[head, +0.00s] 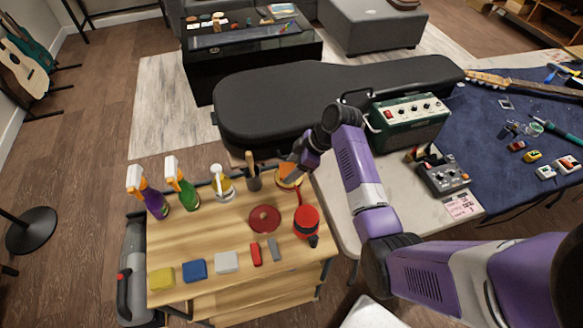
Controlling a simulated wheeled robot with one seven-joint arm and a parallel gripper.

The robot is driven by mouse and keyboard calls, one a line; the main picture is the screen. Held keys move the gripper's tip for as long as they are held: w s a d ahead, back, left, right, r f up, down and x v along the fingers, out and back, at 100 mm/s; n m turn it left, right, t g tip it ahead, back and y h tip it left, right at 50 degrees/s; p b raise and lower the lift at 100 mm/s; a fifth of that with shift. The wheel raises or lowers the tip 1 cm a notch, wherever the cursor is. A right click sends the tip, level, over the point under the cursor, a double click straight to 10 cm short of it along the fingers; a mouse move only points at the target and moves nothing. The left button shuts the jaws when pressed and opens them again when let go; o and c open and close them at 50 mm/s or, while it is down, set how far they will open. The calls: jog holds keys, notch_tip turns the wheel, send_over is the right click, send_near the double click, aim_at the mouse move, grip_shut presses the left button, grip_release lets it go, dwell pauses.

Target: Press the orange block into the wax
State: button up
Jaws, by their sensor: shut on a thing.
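My gripper (289,179) reaches down at the back right of the wooden cart top. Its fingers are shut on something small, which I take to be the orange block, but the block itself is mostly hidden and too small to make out. A round orange-yellow shape (287,169), which looks like the wax in its tin, lies right at my fingertips. The gripper covers part of it. I cannot tell whether the held thing touches the wax.
The wooden cart top (205,237) also holds spray bottles (182,185), a brush cup (253,178), a red disc (265,219), a red polisher (306,221) and several coloured blocks (195,269) along the front. A green amplifier (408,122) and black guitar case (300,100) stand behind.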

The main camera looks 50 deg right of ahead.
jog(key=shift+f, duration=0.4)
dwell(1.4)
jog(key=shift+r, duration=0.1)
jog(key=shift+r+p, duration=2.95)
jog(key=shift+r, duration=0.55)
